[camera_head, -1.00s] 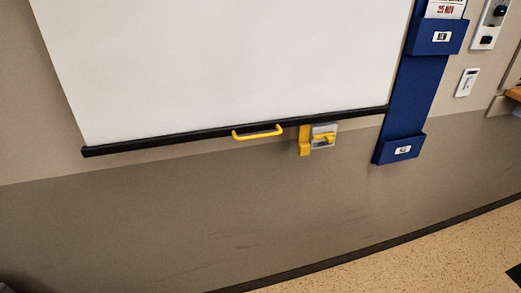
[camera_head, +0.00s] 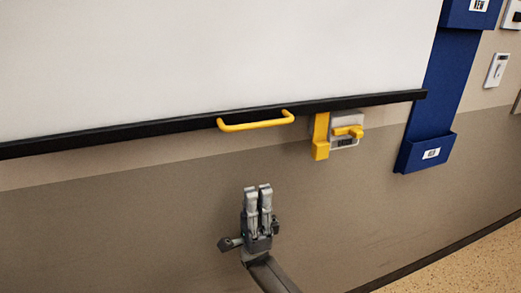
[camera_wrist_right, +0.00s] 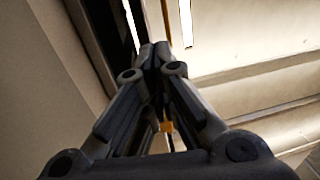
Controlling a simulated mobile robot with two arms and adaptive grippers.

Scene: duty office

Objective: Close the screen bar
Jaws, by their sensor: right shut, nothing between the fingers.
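The white screen (camera_head: 210,55) hangs down the wall and ends in a black screen bar (camera_head: 120,134) along its lower edge. A yellow handle (camera_head: 256,124) is fixed to the bar. Right of the handle, a yellow and grey latch (camera_head: 338,134) sits on the wall just under the bar. My right gripper (camera_head: 258,188) is below the handle, apart from it, fingers pointing up and shut with nothing between them. In the right wrist view the gripper's fingers (camera_wrist_right: 155,48) also show close together. A small yellow-orange patch shows between its links; I cannot tell what it is. My left gripper is out of view.
A blue wall holder (camera_head: 427,140) hangs right of the screen, with a white switch plate (camera_head: 497,70) farther right. Speckled floor (camera_head: 470,262) shows at the lower right.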

